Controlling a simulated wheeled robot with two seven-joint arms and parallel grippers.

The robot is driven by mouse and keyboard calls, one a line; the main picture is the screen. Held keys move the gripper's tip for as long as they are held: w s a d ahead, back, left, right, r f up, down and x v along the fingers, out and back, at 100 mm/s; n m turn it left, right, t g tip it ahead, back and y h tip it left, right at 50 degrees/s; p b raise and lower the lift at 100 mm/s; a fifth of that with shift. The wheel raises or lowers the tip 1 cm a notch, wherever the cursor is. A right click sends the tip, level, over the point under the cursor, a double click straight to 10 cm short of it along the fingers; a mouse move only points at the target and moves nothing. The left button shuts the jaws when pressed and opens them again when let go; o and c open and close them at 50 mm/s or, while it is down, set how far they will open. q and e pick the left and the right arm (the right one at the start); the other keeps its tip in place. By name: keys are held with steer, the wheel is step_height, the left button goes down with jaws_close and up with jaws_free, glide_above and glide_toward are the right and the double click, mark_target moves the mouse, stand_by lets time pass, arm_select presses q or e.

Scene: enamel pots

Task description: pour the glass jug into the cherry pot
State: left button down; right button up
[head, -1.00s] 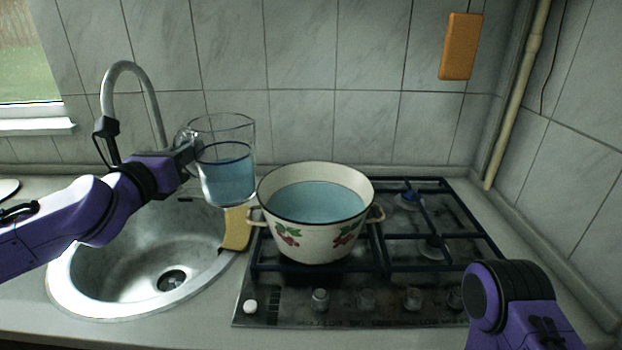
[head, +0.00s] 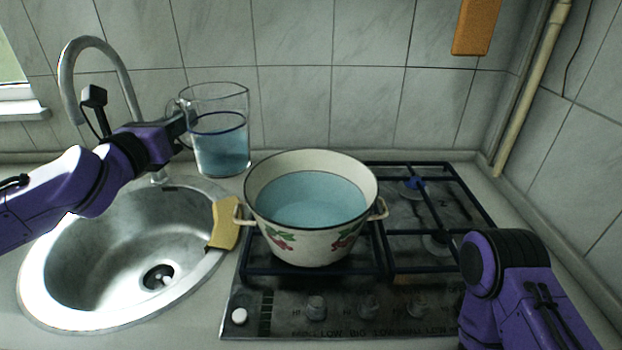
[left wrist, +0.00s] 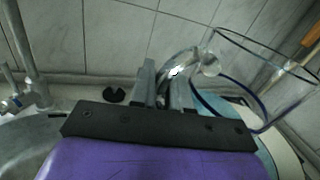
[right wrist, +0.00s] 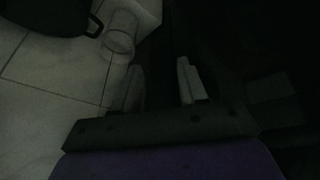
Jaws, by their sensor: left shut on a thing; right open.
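The glass jug (head: 220,150) is upright, partly filled with bluish liquid, behind and left of the cherry pot. I cannot tell whether its base touches the counter. My left gripper (head: 183,128) is shut on its handle; in the left wrist view the fingers (left wrist: 165,85) close around the handle of the jug (left wrist: 250,85). The cherry pot (head: 307,240), cream with cherry decorations and two side handles, stands on the left of the stove and holds bluish liquid. My right gripper (right wrist: 160,80) is open and empty in the dark right wrist view; the head view shows only my right arm.
The gas stove (head: 400,297) has free grates right of the pot. A round sink (head: 60,300) with a tall tap (head: 100,45) lies at left, under my left arm. A yellow cloth or sponge (head: 224,222) lies between sink and pot. A tiled wall bounds the back.

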mark_target(191, 95)
arm_select(q)
steer(key=d+r+m+p, duration=0.1)
steer(key=p, duration=0.2)
steer(key=d+r+m+p, duration=0.1)
steer(key=r+m+p, duration=0.1)
steer(key=p, duration=0.2)
steer(key=d+r+m+g+p, duration=0.1)
steer(key=r+m+p, duration=0.1)
steer(key=p, duration=0.2)
steer(key=shift+s+d, duration=0.15)
steer(key=shift+d, duration=0.2)
steer(key=shift+s+d+r+m+p, duration=0.15)
steer(key=shift+d+m+p, duration=0.35)
steer(key=shift+m+p, duration=0.15)
steer(key=shift+d+r+m+y+p, duration=0.2)
steer(key=shift+d+m+y+p, duration=0.2)
steer(key=shift+d+p, duration=0.2)
steer(key=shift+d+r+m+p, duration=0.25)
steer(key=shift+d+m+p, duration=0.25)
steer(key=shift+p, duration=0.35)
steer(key=shift+s+f+m+g, duration=0.1)
steer(key=shift+s+m+g, duration=0.05)
steer(key=shift+m+g, duration=0.15)
steer(key=shift+d, duration=0.1)
steer(key=shift+w+f+y, duration=0.15)
steer(key=shift+w+y, duration=0.05)
steer(key=shift+y, duration=0.1)
